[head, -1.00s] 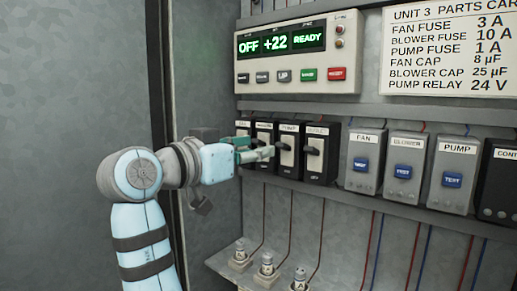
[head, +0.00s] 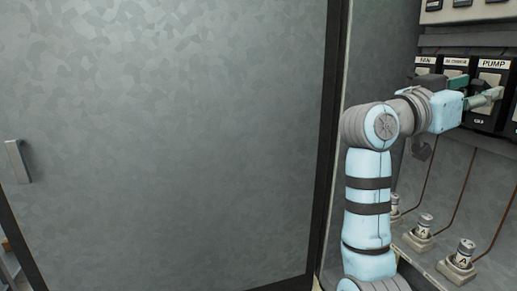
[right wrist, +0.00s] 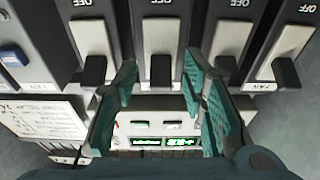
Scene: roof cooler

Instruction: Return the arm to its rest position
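My right arm comes up from the bottom of the head view, and its gripper (head: 484,94) is at the switch row on the right, in front of the black PUMP switch (head: 492,66). In the right wrist view the two green fingers (right wrist: 160,74) are spread apart with a black switch lever (right wrist: 161,70) showing between them. I cannot tell whether they touch it. Nothing is held. Neighbouring levers, marked OFF, stand on both sides. My left gripper is not in view.
A large grey panel (head: 170,130) with a handle (head: 18,160) fills the left of the head view. Capped fittings (head: 460,262) with wires stand on a ledge below the switches. The control display (right wrist: 165,142) shows upside down in the right wrist view.

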